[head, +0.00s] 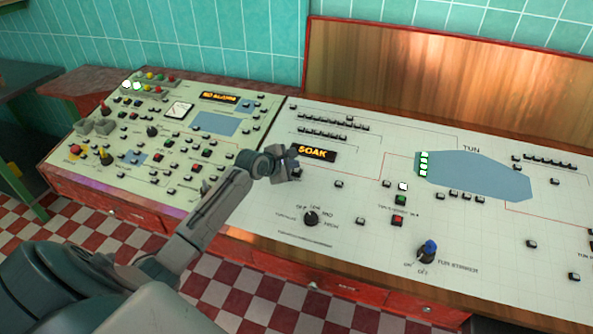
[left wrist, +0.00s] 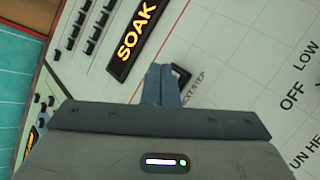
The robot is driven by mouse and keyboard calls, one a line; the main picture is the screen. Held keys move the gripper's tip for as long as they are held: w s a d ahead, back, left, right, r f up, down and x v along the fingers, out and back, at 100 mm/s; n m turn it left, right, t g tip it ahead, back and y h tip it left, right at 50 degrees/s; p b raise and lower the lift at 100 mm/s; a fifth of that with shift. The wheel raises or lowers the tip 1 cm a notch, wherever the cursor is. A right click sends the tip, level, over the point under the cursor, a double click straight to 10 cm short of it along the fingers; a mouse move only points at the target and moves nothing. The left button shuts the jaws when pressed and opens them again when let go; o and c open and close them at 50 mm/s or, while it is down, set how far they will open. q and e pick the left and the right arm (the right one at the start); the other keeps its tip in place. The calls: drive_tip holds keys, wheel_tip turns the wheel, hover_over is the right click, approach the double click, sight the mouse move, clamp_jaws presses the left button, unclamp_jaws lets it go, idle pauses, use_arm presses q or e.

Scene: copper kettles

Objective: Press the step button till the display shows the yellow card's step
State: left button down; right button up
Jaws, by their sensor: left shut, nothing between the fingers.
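The display (head: 316,153) on the sloped console reads SOAK in amber letters; it also shows in the left wrist view (left wrist: 138,38). The step button (left wrist: 184,76) is a small black-framed button just below the display, with a label ending in STEP beside it. My left gripper (head: 293,171) is shut and empty, its fingertips at the step button. In the left wrist view the fingers (left wrist: 161,84) cover part of the button, so I cannot tell whether they touch or press it. I see no yellow card in either view. My right gripper is out of view.
A rotary knob (head: 311,219) with OFF and LOW marks sits below the display. A green button (head: 401,200), a red button (head: 398,220) and a blue-topped TUN knob (head: 428,252) are further right. The left panel (head: 222,151) is crowded with switches and has another amber display (head: 219,96).

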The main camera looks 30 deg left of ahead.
use_arm(q)
drive_tip(key=shift+f+p, duration=0.3)
drive_tip(key=shift+f, duration=0.1)
drive_tip(key=shift+w+f, duration=0.1)
drive_tip(key=shift+f, duration=0.25)
idle(0.8)
drive_tip(key=shift+r, duration=0.1)
drive_tip(key=shift+r+p, duration=0.7)
drive_tip(key=shift+p, duration=0.65)
drive_tip(key=r+p, duration=0.2)
drive_tip(key=p, duration=0.1)
drive_tip(key=s+r+p, duration=0.1)
drive_tip(key=r+p, duration=0.1)
drive_tip(key=p, duration=0.1)
drive_tip(key=shift+s+d+r+p, duration=0.1)
drive_tip(key=shift+d+r+p, duration=0.05)
drive_tip(key=shift+r+p, duration=0.25)
